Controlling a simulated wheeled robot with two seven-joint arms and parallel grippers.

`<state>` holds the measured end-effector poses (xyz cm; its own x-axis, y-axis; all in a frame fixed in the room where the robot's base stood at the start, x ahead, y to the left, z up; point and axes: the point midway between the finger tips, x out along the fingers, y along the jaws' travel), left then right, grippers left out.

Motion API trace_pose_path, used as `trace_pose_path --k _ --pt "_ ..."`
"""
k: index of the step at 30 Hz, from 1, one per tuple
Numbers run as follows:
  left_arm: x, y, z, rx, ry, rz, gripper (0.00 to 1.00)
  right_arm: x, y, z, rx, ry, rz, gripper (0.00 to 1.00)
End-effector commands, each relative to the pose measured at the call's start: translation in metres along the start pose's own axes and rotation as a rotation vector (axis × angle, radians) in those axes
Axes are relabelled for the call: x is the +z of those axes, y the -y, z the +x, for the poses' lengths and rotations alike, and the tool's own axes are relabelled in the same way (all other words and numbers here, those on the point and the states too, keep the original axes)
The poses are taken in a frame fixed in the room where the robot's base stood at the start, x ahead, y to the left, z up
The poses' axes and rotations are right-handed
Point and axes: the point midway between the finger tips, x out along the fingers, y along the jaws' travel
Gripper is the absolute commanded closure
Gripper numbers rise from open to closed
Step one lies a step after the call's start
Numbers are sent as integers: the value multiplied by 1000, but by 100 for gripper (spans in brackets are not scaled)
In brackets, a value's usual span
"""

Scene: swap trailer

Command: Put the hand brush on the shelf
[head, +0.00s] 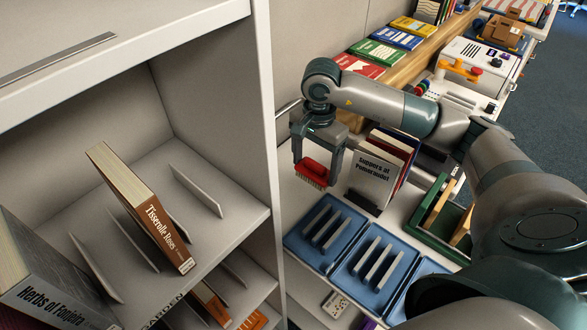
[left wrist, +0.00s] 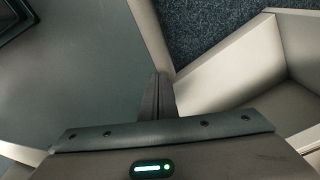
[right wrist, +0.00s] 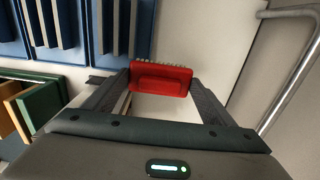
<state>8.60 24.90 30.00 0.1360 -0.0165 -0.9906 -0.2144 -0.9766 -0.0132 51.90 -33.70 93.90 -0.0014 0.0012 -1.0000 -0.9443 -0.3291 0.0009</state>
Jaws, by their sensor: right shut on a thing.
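The hand brush (head: 312,170) has a red back and pale bristles. My right gripper (head: 316,165) is shut on it and holds it above the counter, to the right of the shelf unit's side wall, with the bristles facing down. In the right wrist view the red brush (right wrist: 160,78) sits between the two fingertips. The shelf (head: 135,225) is a light grey unit at the left, with books and upright dividers on its boards. My left gripper (left wrist: 158,98) shows only in the left wrist view, where its fingers appear close together with nothing seen between them.
Blue divided trays (head: 325,232) and a green tray (head: 440,218) lie on the counter. The shelf unit's side wall (head: 268,140) stands between brush and shelf boards. A book (head: 142,205) leans on the upper board.

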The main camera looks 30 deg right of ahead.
Motion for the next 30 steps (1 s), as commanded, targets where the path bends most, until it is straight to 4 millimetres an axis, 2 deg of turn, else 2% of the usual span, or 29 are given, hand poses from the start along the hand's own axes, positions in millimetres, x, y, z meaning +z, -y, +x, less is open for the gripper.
trace_pose_path --k 4,9,12,26,30 --pt "23 4 -14 -4 56 -1 100 1 29 14 2 2 2 43" --pt "18 4 -23 -3 48 -1 100 -1 57 31 1 1 2 43" --pt "17 3 -25 -3 48 -1 100 -1 66 37 0 1 2 43" --pt "16 2 -26 -2 47 -1 100 -1 71 43 0 0 0 43" --pt "15 2 -34 -2 46 -1 100 -1 70 53 2 1 1 43"
